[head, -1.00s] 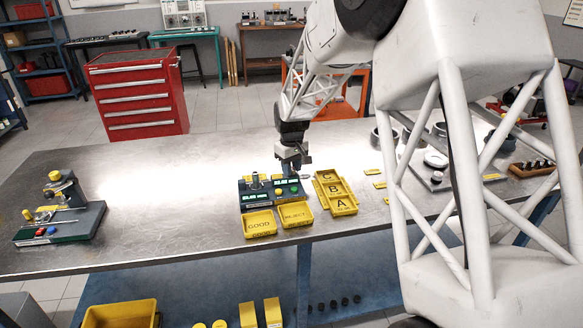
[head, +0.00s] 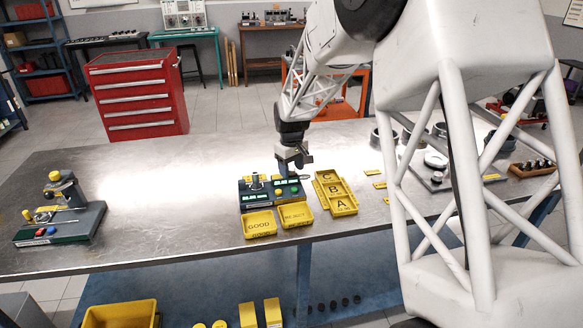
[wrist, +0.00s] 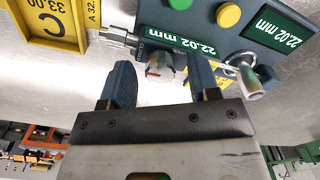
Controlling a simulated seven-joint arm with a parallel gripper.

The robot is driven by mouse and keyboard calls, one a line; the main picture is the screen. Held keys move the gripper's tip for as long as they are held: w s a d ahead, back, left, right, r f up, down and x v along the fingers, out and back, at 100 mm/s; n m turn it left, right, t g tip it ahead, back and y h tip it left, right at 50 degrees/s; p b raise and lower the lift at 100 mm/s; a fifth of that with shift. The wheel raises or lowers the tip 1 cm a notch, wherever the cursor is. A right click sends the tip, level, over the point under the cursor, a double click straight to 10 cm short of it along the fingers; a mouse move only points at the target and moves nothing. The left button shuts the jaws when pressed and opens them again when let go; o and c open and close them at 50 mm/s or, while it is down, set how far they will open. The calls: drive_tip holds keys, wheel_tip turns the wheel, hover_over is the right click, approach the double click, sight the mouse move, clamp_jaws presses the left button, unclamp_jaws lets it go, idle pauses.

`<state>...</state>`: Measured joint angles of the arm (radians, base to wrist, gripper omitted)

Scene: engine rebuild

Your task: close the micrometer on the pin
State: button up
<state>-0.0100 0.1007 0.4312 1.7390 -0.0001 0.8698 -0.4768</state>
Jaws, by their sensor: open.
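The micrometer station (head: 258,199) is a dark blue-grey block on the steel table, with green displays, a yellow button and a green button. In the wrist view, its displays (wrist: 190,42) read 22.02 mm. The micrometer (wrist: 160,68) shows there as a metal piece with a red mark, with a silver shaft (wrist: 118,38) to its upper left. My gripper (head: 292,164) is over the back of the station. In the wrist view, my gripper (wrist: 162,88) is open, its blue fingers on either side of the metal piece, with no clear contact. I cannot make out the pin.
A yellow GOOD tray (head: 260,234) and a REJECT tray (head: 297,224) stand in front of the station. A metal post (wrist: 246,80) rises beside the right finger. The table's left middle (head: 160,190) is clear.

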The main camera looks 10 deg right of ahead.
sight(292, 169)
drive_tip(key=shift+r, duration=0.1)
drive_tip(key=shift+r, duration=3.8)
drive_tip(key=shift+s+r, duration=0.25)
drive_tip(key=shift+s, duration=0.05)
drive_tip(key=s+r+m, duration=0.1)
drive_tip(key=s+r, duration=0.2)
drive_tip(key=s, duration=0.5)
drive_tip(key=s+r+m+t, duration=0.1)
drive_tip(key=s+r, duration=0.2)
drive_tip(key=s, duration=0.5)
drive_tip(key=s+r+m, duration=0.1)
drive_tip(key=s+r, duration=0.3)
drive_tip(key=s, duration=0.3)
drive_tip(key=s+d+f+m+t, duration=0.1)
drive_tip(key=s+f+m, duration=0.1)
drive_tip(key=s, duration=2)
drive_tip(key=shift+s+f+m+t, duration=0.25)
drive_tip(key=shift+f+m+t, duration=0.05)
drive_tip(key=shift+f+m, duration=0.15)
